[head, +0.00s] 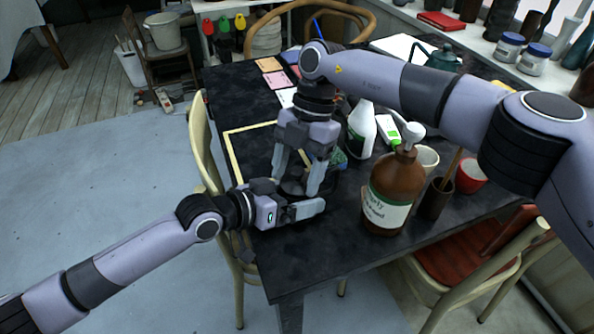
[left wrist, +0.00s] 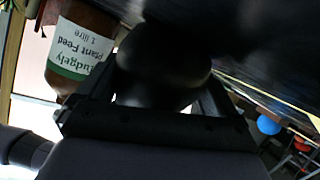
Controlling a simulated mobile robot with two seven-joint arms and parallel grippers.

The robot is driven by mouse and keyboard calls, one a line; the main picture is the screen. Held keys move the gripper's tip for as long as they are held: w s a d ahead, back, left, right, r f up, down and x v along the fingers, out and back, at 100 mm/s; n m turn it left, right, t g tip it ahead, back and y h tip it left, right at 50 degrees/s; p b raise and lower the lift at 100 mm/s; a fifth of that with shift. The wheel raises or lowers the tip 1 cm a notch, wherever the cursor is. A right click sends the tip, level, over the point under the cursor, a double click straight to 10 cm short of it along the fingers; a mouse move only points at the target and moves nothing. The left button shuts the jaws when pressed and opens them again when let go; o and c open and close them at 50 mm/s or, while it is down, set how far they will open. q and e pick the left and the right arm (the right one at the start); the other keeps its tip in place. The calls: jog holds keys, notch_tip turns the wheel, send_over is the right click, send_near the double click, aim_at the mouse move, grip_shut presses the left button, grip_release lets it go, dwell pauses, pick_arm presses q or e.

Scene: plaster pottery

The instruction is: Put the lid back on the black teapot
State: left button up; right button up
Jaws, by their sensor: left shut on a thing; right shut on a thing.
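The black teapot (head: 291,188) stands near the table's front left edge, mostly hidden by my grippers. My left gripper (head: 299,200) comes in low from the left and is shut on the teapot; the left wrist view shows its dark rounded body (left wrist: 160,85) between the fingers. My right gripper (head: 297,178) points down from above the teapot, its fingers apart around something dark. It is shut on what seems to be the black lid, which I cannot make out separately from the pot. Whether the lid touches the pot is hidden.
A brown plant feed bottle (head: 390,192) stands to the right, with a dark cup (head: 435,200) and a red bowl (head: 470,176) beyond. A white bottle (head: 361,130) and green teapot (head: 444,57) stand farther back. Chairs (head: 203,140) flank the dark table (head: 330,240).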

jog(key=shift+s+f, duration=0.1)
jog(key=shift+f, duration=0.7)
dwell(1.1)
jog(key=shift+r, duration=0.5)
jog(key=shift+d+f, duration=0.1)
jog(key=shift+f, duration=0.5)
dwell(1.8)
jog(key=o, duration=0.8)
jog(key=shift+v, duration=2.2)
jog(key=c, duration=1.1)
jog(key=shift+o, duration=0.2)
